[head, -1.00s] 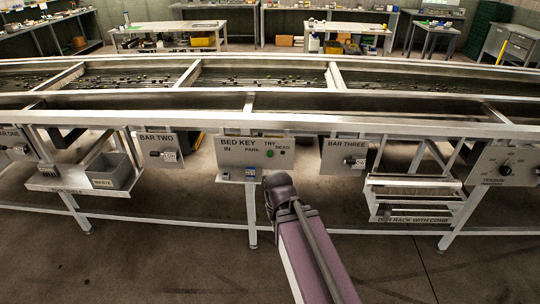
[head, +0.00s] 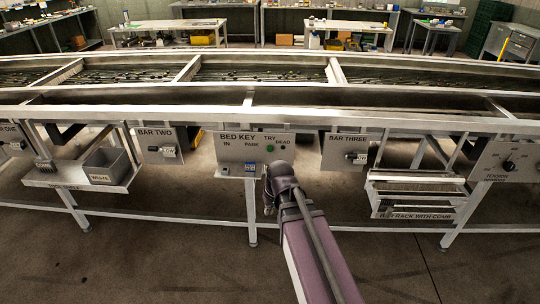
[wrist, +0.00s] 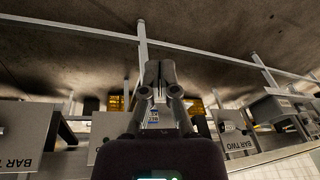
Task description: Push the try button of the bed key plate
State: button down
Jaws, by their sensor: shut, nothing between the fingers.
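The bed key plate (head: 237,150) is a pale grey panel on the front of the machine frame, in the middle of the head view. Its green try button (head: 270,149) sits under the word TRY, with a dark button (head: 284,148) under DEAD to its right. My arm's end stands in front of the plate's lower right edge, below the try button. My gripper (wrist: 160,72) is shut and empty in the wrist view, its fingers together. That view is upside down, and my gripper hides most of the plate there. I see no contact with the button.
The bar two panel (head: 159,144) is to the left and the bar three panel (head: 345,152) to the right. A grey waste bin (head: 108,170) stands on a shelf at left. A rack with comb (head: 415,195) hangs at right. The floor in front is clear.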

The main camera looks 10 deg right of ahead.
aim_at(268, 151)
jog(key=w+d+f+t+y+b, duration=0.1)
jog(key=w+d+t+b, duration=0.1)
jog(key=w, duration=0.7)
jog(key=w+d+f+t+b, duration=0.2)
jog(key=w+t+b, duration=0.2)
jog(key=w+b, duration=0.3)
jog(key=w+d+f+t+y+b, duration=0.1)
jog(key=w+d+f+t+b, duration=0.1)
jog(key=w, duration=0.9)
jog(key=shift+w+d+n+t+y+b, duration=0.35)
jog(key=shift+t+b, duration=0.45)
jog(key=shift+b, duration=0.35)
jog(key=shift+w+d, duration=0.45)
jog(key=shift+w, duration=0.95)
jog(key=shift+w+d, duration=0.45)
jog(key=shift+w, duration=0.9)
jog(key=shift+w+d, duration=0.45)
jog(key=shift+w, duration=0.95)
jog(key=shift+w+d, duration=0.2)
jog(key=shift+w, duration=0.3)
jog(key=shift+w+d, duration=0.15)
jog(key=shift+w, duration=0.3)
jog(key=shift+s, duration=0.15)
jog(key=shift+s+a, duration=0.35)
jog(key=shift+s, duration=0.45)
